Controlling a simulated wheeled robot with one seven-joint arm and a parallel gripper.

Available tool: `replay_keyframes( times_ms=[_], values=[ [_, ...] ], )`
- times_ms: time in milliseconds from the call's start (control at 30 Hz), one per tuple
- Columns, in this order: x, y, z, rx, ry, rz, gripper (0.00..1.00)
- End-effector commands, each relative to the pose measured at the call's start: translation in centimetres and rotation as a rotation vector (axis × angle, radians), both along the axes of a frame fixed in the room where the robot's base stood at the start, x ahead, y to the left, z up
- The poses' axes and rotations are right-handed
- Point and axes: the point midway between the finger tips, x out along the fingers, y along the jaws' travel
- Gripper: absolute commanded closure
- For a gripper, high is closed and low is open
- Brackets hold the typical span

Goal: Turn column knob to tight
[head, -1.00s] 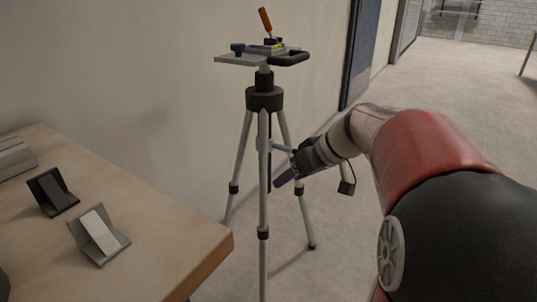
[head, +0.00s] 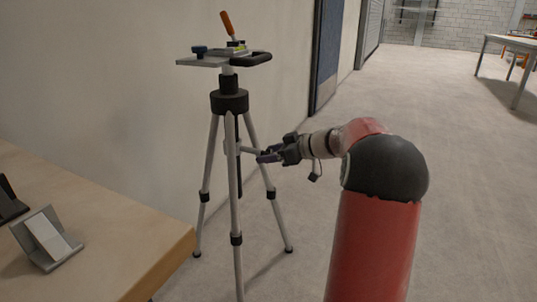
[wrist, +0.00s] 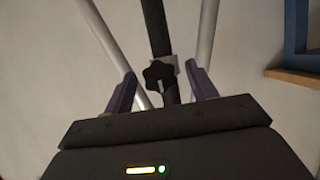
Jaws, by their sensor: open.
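The column knob (wrist: 160,76), a black lobed knob, shows in the wrist view in front of the dark centre column (wrist: 157,28) of the tripod. It lies between the purple fingertips of my gripper (wrist: 159,80) in the picture. The fingers are open, one on each side, and I see no contact; the depth gap is hard to judge. In the head view my gripper (head: 266,155) points left at the tripod (head: 230,101), level with the upper legs. I cannot make out the knob there.
The tripod's top plate (head: 203,62) carries a small blue knob and an orange-handled tool (head: 227,24). Silver legs (wrist: 207,30) flank the column. A wooden table (head: 130,245) with a tilted stand (head: 46,240) is at lower left.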

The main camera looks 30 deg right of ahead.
Motion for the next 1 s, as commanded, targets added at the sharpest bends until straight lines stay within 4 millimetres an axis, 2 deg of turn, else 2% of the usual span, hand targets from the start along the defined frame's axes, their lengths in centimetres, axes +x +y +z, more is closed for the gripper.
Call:
replay_keyframes(
  times_ms=[367,700,1000],
  values=[
    [0.57,0.47,-0.28,-0.001,0.001,-0.001,0.43],
    [0.55,0.46,-0.28,-0.001,0.001,-0.001,0.87],
    [0.56,0.42,-0.30,0.030,0.025,0.000,0.87]
  ],
)
